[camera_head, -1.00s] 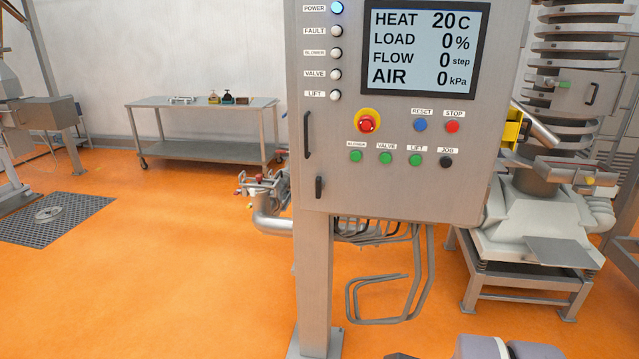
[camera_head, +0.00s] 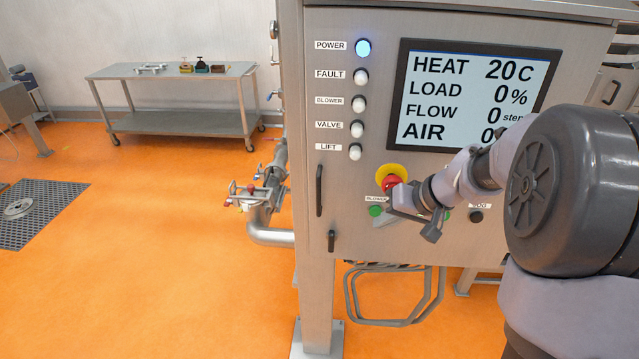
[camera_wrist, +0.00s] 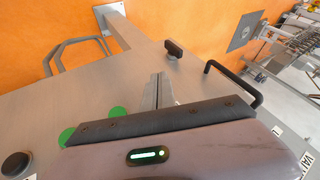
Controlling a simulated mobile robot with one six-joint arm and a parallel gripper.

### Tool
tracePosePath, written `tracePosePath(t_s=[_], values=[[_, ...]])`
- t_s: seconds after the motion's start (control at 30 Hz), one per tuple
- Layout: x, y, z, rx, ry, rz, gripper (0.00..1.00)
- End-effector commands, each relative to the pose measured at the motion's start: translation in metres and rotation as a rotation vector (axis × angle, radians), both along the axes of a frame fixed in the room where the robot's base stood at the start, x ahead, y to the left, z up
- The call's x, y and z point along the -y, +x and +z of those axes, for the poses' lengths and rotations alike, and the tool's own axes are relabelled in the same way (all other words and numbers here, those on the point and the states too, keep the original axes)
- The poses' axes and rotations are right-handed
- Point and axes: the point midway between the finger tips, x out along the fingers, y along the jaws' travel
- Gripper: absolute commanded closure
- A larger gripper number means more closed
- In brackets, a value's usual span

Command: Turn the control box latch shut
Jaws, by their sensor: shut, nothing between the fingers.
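The control box (camera_head: 400,250) is a grey metal cabinet on a post. Its latch (camera_head: 331,241) is a small black lever at the lower left of the door, and it stands roughly upright in the head view. The latch also shows in the wrist view (camera_wrist: 173,48), just beyond my fingertips. My gripper (camera_head: 380,221) is in front of the lower door, right of the latch and apart from it. In the wrist view the fingers (camera_wrist: 159,80) are together, empty, and point toward the latch.
A longer black door handle (camera_head: 319,190) is above the latch. A red emergency stop (camera_head: 391,183) and a green button (camera_head: 375,211) are close to my gripper. Pipework with valves (camera_head: 262,200) stands left of the box. Bent tubes (camera_head: 395,300) hang below. Orange floor at left is open.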

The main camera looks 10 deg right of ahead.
Motion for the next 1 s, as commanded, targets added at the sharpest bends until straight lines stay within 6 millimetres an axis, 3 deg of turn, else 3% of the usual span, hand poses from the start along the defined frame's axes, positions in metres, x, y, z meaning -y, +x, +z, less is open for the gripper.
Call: tracePosePath(t_s=[0.4, 0.87, 1.0], values=[[0.001, 0.004, -0.006, 0.002, -0.001, 0.004, 1.00], [-0.031, 0.050, -0.081, 0.000, 0.000, 0.004, 1.00], [-0.052, 0.058, -0.081, 0.002, -0.002, 0.005, 1.00]])
